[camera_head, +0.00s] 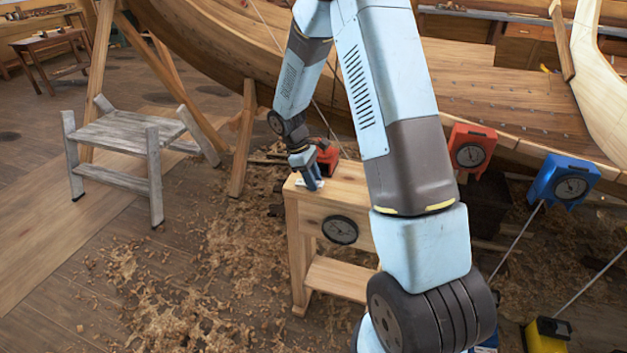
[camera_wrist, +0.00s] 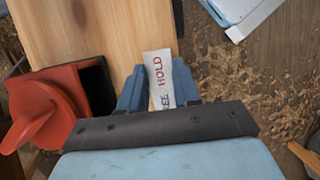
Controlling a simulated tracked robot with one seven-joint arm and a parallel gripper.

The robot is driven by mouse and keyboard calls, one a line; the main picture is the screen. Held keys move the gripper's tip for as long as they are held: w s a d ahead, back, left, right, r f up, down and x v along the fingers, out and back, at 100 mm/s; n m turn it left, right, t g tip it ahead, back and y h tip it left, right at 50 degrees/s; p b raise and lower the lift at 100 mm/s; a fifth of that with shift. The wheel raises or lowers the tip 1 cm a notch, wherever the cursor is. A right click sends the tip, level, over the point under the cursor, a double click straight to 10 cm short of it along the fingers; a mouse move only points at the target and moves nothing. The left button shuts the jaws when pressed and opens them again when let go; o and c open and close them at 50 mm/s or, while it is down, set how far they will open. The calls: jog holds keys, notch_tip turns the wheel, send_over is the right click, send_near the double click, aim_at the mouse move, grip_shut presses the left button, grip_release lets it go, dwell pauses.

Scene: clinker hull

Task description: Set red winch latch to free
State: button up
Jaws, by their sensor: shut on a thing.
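The red winch (camera_head: 327,155) sits on top of the wooden bench (camera_head: 352,188). In the wrist view its red body (camera_wrist: 45,110), with a rounded handle-like part and a dark opening, is left of my gripper (camera_wrist: 160,90).
A grey step stool (camera_head: 115,135) stands left. The wooden hull (camera_head: 490,85) is behind. Shavings cover the floor.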

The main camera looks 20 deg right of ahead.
jog(key=shift+w+a+r+h, duration=0.15)
jog(key=shift+w+h, duration=0.15)
jog(key=shift+h, duration=0.1)
jog(key=shift+g, duration=0.4)
jog(key=o, duration=0.8)
jog(key=shift+c, duration=0.2)
jog(key=o, duration=0.3)
jog(key=v, duration=1.3)
jog(key=shift+a+r, duration=0.2)
jog(key=shift+a, duration=0.15)
